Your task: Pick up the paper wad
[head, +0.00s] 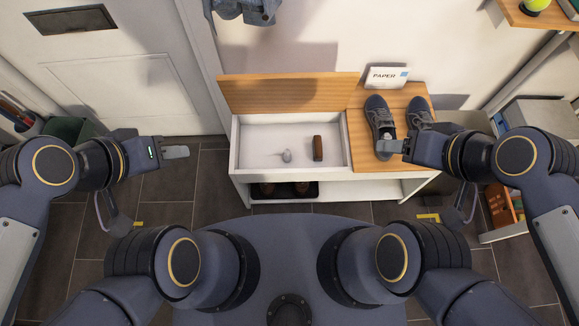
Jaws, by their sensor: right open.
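A small pale lump (387,134), which looks like the paper wad, shows at the opening of the left dark shoe (377,112) on the bench's right side. My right gripper (384,146) is open, with its fingertips over the heel end of that shoe, right beside the lump. I cannot tell whether they touch it, and the fingers partly hide the shoe. My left gripper (182,152) is left of the bench, over the floor, with nothing visible in it; its finger gap does not show.
The bench's left compartment (234,150) is open, its wooden lid (285,93) raised. Inside lie a small whitish object (286,156) and a brown brush-like block (317,148). A second shoe (420,112) and a white PAPER sign (386,77) are on the right top.

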